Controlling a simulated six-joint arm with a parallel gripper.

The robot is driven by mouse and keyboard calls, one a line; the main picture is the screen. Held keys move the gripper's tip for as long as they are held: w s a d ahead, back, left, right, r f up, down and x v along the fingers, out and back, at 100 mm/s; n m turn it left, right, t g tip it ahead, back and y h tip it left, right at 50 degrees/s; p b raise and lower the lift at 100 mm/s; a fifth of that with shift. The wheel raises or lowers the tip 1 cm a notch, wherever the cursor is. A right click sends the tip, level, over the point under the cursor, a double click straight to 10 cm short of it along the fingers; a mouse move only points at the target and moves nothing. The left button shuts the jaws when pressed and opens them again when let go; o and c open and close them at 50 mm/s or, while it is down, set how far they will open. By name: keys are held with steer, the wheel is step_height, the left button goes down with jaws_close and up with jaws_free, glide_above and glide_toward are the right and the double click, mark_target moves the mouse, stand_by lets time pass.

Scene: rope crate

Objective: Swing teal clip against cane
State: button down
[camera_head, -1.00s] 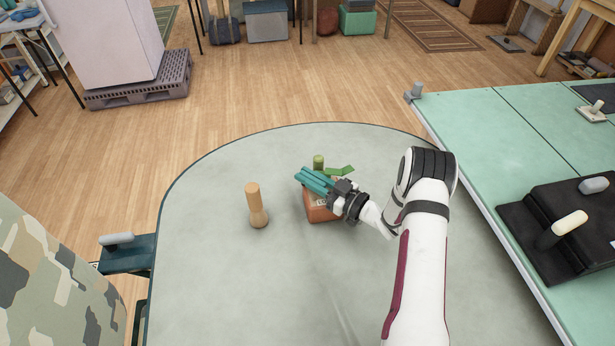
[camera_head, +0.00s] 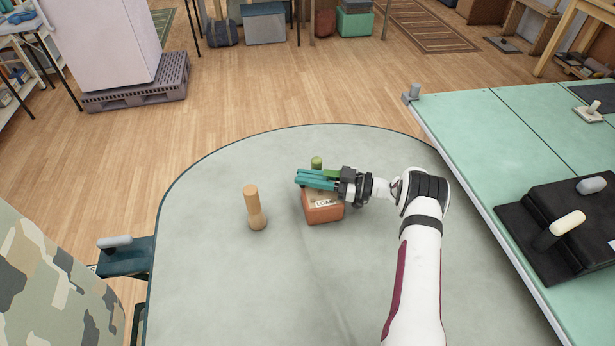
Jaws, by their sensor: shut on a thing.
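My gripper (camera_head: 344,186) is black and reaches in from the right, above the crate. It is shut on the teal clip (camera_head: 316,181), a bundle of long teal prongs pointing left, roughly level. The jaw contact itself is too small to see clearly. No cane by that name is plain; a tan wooden peg (camera_head: 254,207) stands upright to the left, apart from the clip's tips. An orange-brown crate (camera_head: 323,212) with a pale label sits on the table below the clip, its top partly hidden.
A short green post (camera_head: 316,162) shows just behind the clip. The round grey table (camera_head: 220,270) is bare in front and to the left. A green bench (camera_head: 480,140) with a black stand (camera_head: 560,225) borders it on the right.

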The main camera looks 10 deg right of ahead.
steer(key=c, duration=0.8)
jaws_free()
